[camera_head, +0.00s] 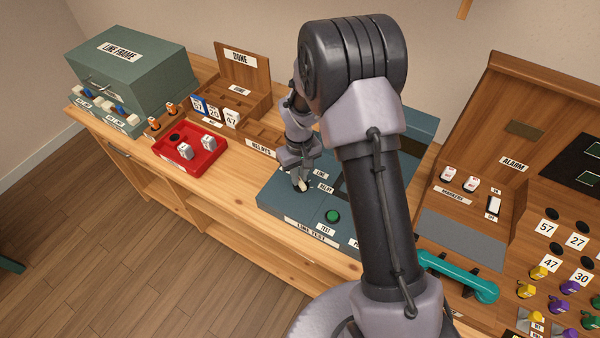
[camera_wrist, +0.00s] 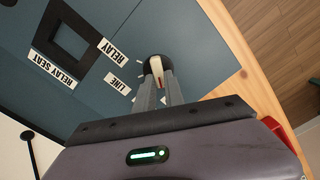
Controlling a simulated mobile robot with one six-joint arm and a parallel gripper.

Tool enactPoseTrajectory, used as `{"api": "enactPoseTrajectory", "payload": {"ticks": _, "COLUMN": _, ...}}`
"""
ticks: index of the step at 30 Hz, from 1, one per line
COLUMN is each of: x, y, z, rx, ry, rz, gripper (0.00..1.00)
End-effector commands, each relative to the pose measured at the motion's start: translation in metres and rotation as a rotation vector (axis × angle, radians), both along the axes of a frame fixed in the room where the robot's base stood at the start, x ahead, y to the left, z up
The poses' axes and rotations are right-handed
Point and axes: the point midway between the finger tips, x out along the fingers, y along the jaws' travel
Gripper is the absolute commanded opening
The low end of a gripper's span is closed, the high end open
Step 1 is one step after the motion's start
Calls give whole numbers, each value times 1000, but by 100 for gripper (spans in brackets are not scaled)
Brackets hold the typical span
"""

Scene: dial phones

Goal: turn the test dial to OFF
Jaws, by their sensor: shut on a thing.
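The test dial (camera_wrist: 154,64) is a black round knob with a cream pointer bar. My gripper (camera_wrist: 159,80) is shut on this bar, one finger on each side. In the wrist view the LINE label (camera_wrist: 116,83) and the RELAY label (camera_wrist: 112,52) lie to the dial's left. No OFF label is readable; the fingers may cover it. In the head view my gripper (camera_head: 300,180) reaches down onto the dial at the left part of the blue-grey line test panel (camera_head: 280,205); a cream bit of the dial (camera_head: 301,186) shows there.
A green TEST button (camera_head: 333,216) sits on the panel right of the dial. The relay seat (camera_wrist: 70,40) is a dark square frame. A red tray (camera_head: 172,159) with white relays stands left. A teal handset (camera_head: 458,277) and a switchboard with coloured plugs lie right.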

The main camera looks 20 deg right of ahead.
Motion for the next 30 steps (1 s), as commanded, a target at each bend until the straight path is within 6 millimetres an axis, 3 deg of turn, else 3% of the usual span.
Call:
{"api": "enactPoseTrajectory", "payload": {"ticks": 12, "x": 0, "y": 2, "z": 1, "rx": 0, "ry": -1, "rz": 160, "gripper": 0}}
{"api": "enactPoseTrajectory", "payload": {"ticks": 28, "x": 0, "y": 2, "z": 1, "rx": 0, "ry": -2, "rz": 180, "gripper": 0}}
{"api": "enactPoseTrajectory", "payload": {"ticks": 29, "x": 0, "y": 2, "z": 1, "rx": 0, "ry": -2, "rz": 181, "gripper": 17}}
{"api": "enactPoseTrajectory", "payload": {"ticks": 30, "x": 0, "y": 2, "z": 0, "rx": -1, "ry": -1, "rz": 180, "gripper": 25}}
